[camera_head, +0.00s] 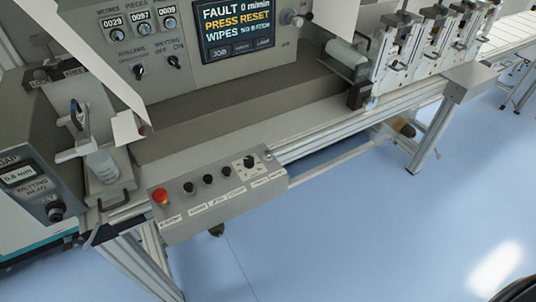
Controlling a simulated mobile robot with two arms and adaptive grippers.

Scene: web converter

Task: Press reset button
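A grey control box (220,205) is fixed to the front edge of the machine. It carries a red mushroom button (161,196) at its left end, then three small black buttons (208,180) in a row, and a black knob (249,162) on a white plate. The labels below them are too small to read surely, so I cannot tell which button is reset. The screen (237,27) above reads "FAULT", "0 m/min", "PRESS RESET" and "WIPES". Neither gripper shows in the head view.
A grey panel with a knob (56,210) and a small display stands at the left. White web sheets (95,45) hang at the upper left. Several upright metal units (397,45) line the back right. Blue floor (370,220) in front of the machine is mostly clear.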

